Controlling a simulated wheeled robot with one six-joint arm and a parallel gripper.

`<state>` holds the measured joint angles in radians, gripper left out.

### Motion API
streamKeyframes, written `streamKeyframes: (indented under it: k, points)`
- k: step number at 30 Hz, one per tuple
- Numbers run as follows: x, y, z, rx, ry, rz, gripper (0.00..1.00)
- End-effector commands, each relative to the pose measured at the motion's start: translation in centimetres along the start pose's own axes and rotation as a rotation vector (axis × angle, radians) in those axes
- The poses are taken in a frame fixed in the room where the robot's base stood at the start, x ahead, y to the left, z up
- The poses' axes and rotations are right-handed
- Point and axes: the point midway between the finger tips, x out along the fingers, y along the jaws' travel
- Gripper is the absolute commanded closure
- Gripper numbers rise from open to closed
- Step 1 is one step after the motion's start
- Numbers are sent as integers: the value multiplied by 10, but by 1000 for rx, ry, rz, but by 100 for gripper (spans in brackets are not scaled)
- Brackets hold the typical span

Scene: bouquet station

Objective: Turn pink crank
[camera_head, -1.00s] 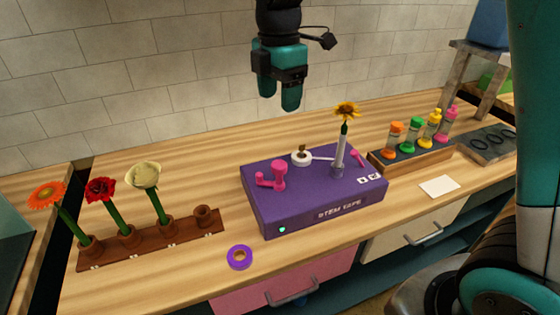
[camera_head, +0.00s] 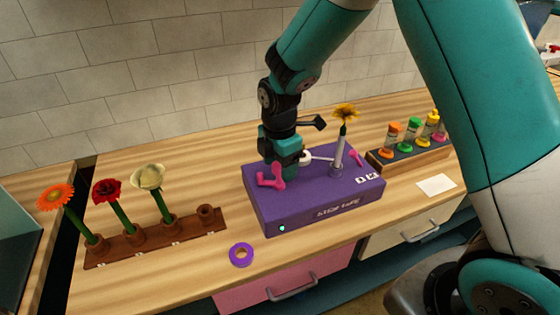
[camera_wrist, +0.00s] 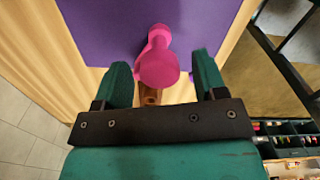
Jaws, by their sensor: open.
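The pink crank (camera_head: 272,180) stands on top of the purple stem tape box (camera_head: 315,199), near its left end. In the wrist view the crank's round knob (camera_wrist: 157,66) lies between the two fingertips of my gripper (camera_wrist: 164,80), with a gap on each side. My gripper (camera_head: 281,170) is open and lowered over the crank in the head view, where it hides part of the crank.
A brown rack (camera_head: 150,241) with orange, red and cream flowers stands at the left. A purple tape roll (camera_head: 241,254) lies in front of the box. A rack of colored-capped bottles (camera_head: 412,150) and a white card (camera_head: 436,185) are at the right.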

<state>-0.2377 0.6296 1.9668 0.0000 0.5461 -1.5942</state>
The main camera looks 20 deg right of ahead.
Motion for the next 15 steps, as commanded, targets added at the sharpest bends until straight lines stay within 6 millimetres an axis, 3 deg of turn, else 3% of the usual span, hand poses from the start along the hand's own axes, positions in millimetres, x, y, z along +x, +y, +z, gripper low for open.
streamKeyframes:
  k: [8, 12, 15]
  points:
    - [1, 0, 0, 0, 0, 1, 35]
    - [1, 0, 0, 0, 0, 1, 67]
    - [1, 0, 0, 0, 0, 1, 84]
